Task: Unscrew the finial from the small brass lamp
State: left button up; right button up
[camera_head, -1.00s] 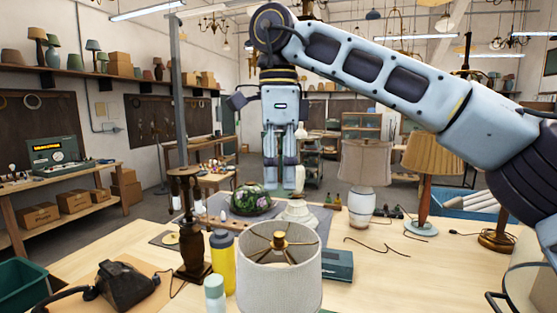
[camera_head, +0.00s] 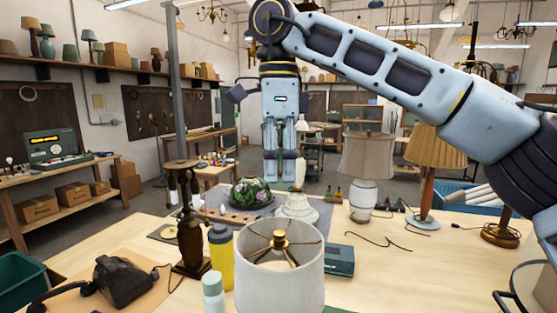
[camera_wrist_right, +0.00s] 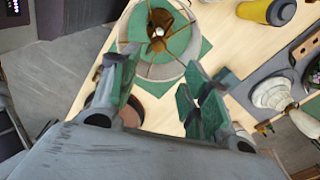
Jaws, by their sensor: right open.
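The lamp with the white drum shade (camera_head: 280,275) stands at the front of the workbench. Its small brass finial (camera_head: 280,237) sits at the middle of the brass spokes in the shade's open top. In the right wrist view the shade (camera_wrist_right: 133,62) is seen from above, beyond my fingertips, with the spokes around its centre. The lamp's body is hidden by the shade. My right gripper (camera_head: 279,178) points down behind and above the shade, apart from it. Its two fingers (camera_wrist_right: 160,85) are spread and empty in the wrist view. My left gripper is not in view.
A yellow bottle (camera_head: 221,256), a pale green bottle (camera_head: 213,293) and a dark turned lamp base (camera_head: 190,240) stand left of the shade. A teal box (camera_head: 340,260) lies to its right. A white lamp base (camera_head: 298,205) stands behind.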

aim_at(278, 233)
notch_tip(278, 233, down, 5)
jog(key=shift+r+b, duration=0.15)
jog(key=shift+b, duration=0.2)
jog(key=shift+s+f, duration=0.15)
jog(key=shift+f, duration=4.15)
grip_shut()
jog(key=shift+p, duration=0.3)
